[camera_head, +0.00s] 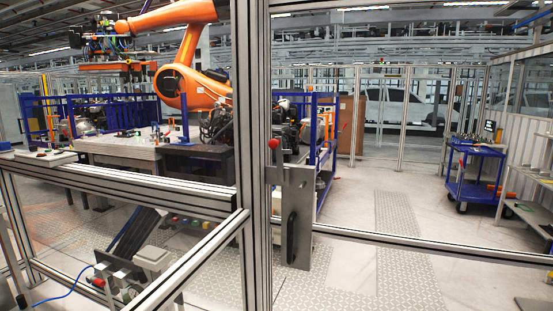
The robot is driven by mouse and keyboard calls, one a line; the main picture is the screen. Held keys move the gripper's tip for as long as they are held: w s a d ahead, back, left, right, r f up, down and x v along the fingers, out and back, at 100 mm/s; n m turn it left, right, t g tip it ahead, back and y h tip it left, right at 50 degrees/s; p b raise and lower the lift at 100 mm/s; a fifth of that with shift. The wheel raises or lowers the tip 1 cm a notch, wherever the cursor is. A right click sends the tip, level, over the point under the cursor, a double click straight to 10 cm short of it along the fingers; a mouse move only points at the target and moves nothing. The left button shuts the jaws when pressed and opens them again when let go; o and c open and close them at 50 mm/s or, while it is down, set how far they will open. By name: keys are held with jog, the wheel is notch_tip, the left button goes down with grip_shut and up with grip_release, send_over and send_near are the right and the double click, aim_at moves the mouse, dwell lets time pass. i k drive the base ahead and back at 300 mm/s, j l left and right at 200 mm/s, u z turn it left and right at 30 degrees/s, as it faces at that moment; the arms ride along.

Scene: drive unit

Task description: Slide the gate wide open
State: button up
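The gate is a clear panel in an aluminium frame; its upright edge profile (262,120) stands right beside the fixed post (243,120), with no clear gap seen, so it looks shut. Its cross rail (430,246) runs right to the picture's edge. A grey metal latch plate (299,215) sits on the gate's left edge, with a black upright handle (291,238) on it and a red knob (273,144) at its top left. The gate's right end is out of view. My gripper is not in view.
Left of the post, fixed fencing (120,188) encloses an orange robot arm (185,60) and a workbench (120,148). Through the gate, the floor (400,215) is largely clear. A blue cart (474,175) and shelving (530,205) stand at the right.

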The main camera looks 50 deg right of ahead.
aim_at(296, 223)
jog(key=k+z, duration=0.1)
jog(key=z, duration=1.65)
jog(key=i+j+u, duration=0.55)
jog(key=u, duration=0.15)
jog(key=j, duration=0.1)
